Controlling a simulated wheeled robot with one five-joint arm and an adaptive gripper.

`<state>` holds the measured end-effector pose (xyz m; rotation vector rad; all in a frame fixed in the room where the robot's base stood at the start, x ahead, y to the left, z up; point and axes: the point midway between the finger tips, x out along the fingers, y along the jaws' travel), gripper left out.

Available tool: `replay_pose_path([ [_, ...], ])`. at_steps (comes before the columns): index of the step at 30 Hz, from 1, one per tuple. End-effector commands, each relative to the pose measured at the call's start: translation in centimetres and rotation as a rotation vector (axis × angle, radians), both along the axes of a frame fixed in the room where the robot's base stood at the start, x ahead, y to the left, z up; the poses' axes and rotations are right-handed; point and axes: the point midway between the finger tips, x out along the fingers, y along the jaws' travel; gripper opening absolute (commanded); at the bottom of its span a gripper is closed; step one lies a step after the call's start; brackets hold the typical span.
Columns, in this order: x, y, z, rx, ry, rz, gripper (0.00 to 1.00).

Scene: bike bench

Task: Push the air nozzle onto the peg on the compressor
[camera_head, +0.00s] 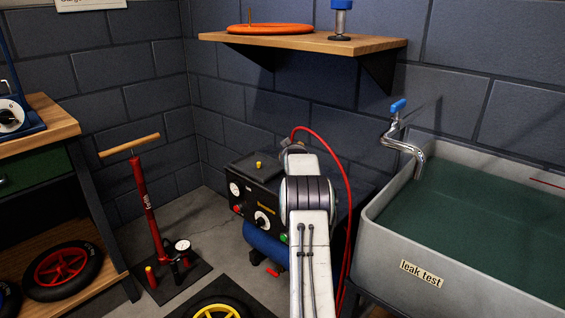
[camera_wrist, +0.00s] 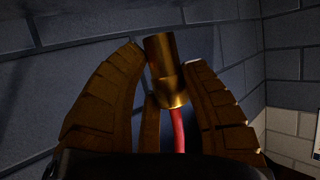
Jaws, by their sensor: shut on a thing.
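The brass air nozzle (camera_wrist: 160,58) is in the wrist view, slightly tilted, between the fingers of my gripper (camera_wrist: 184,62). My gripper is shut on it, and the red hose (camera_wrist: 178,130) runs down from its base. In the head view the hose loops beside my arm (camera_head: 345,190). The compressor (camera_head: 250,197) stands on the floor left of my arm, with a black panel and a blue tank. A small yellow peg (camera_head: 258,164) stands on its top. My gripper (camera_head: 294,148) is just right of the peg, mostly hidden by my arm, and the nozzle cannot be made out there.
A wooden shelf (camera_head: 300,42) holding an orange ring (camera_head: 270,29) is above. A grey water tank (camera_head: 380,235) labelled leak test with a tap (camera_head: 405,145) is at right. A red floor pump (camera_head: 148,205) and a bench (camera_head: 50,130) are at left.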

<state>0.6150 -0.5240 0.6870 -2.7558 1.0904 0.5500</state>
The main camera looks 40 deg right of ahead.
Motion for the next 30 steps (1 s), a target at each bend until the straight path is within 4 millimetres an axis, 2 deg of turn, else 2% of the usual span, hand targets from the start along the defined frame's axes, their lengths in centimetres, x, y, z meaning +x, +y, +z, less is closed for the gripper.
replay_pose_path([
  [8, -0.1, -0.1, -1.0, -0.001, -0.001, -0.002, 0.04],
  [24, 0.0, -0.1, -5.2, -0.001, -0.002, -0.001, 0.04],
  [30, 0.0, -0.1, -5.8, -0.002, -0.001, -0.001, 0.04],
])
